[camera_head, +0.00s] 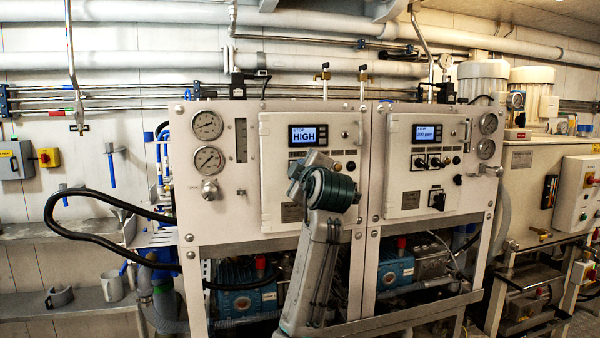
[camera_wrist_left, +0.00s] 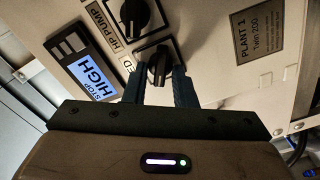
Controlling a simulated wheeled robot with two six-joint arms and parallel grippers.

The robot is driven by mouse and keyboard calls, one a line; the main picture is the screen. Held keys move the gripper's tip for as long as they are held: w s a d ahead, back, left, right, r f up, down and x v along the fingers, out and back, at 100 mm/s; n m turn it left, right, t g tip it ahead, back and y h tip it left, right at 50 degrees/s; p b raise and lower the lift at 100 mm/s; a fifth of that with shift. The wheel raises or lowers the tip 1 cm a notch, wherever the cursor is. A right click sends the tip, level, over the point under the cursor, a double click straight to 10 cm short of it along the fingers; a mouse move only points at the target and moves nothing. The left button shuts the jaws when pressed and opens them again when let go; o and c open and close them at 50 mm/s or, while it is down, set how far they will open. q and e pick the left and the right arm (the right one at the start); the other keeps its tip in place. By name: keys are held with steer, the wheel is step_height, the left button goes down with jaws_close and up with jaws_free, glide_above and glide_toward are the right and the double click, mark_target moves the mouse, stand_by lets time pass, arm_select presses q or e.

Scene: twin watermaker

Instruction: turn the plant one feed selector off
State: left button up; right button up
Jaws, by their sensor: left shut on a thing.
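The plant one feed selector (camera_wrist_left: 157,69) is a black rotary knob on the pale panel, beside a label that ends in "ED"; the rest of the label is hidden. My left gripper (camera_wrist_left: 159,88) is shut on this knob, with one blue finger on each side of it.
A second black knob, marked HP PUMP (camera_wrist_left: 133,14), sits close beside the held one. The plant two panel (camera_head: 410,190), with its own display and knobs, stands to the right. A black hose (camera_head: 95,195) loops at the left. Gauges (camera_head: 207,126) and pipes surround the panels.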

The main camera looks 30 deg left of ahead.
arm_select(q)
steer(key=o, duration=0.7)
